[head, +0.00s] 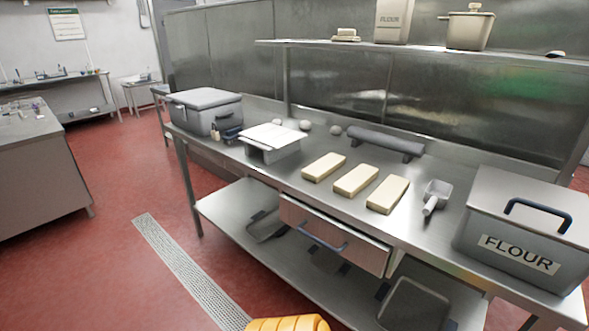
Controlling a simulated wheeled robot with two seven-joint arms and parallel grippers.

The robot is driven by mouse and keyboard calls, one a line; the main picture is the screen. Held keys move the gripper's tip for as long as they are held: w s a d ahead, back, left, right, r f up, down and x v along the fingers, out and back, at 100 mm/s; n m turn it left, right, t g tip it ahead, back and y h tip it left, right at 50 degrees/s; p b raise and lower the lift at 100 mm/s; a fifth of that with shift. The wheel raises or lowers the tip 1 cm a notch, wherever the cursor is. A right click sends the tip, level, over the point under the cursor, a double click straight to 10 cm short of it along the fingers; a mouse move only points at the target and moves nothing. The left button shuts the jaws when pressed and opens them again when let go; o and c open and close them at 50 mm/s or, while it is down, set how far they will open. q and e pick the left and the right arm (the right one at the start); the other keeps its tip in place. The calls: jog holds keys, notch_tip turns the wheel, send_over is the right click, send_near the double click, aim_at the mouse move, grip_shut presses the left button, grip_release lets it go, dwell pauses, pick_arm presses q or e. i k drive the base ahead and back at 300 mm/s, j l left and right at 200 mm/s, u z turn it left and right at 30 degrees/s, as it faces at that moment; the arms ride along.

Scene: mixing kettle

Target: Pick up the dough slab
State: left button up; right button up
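Three pale cream dough slabs lie side by side in a row on the steel table (285,185), in its middle part: a left slab (324,167), a middle slab (356,180) and a right slab (388,194). They are apart from each other, with narrow strips of bare steel between them. Nothing touches them. Neither of my grippers shows in the head view.
A grey scoop (435,196) lies right of the slabs, and a lidded FLOUR bin (525,230) stands at the right end. A grey roller-like bar (385,143) lies behind. A white-topped stand (270,142) and grey box (205,110) are left. A shelf (420,53) hangs above.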

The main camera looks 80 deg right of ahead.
aim_at(384, 200)
jog(key=z, duration=3.5)
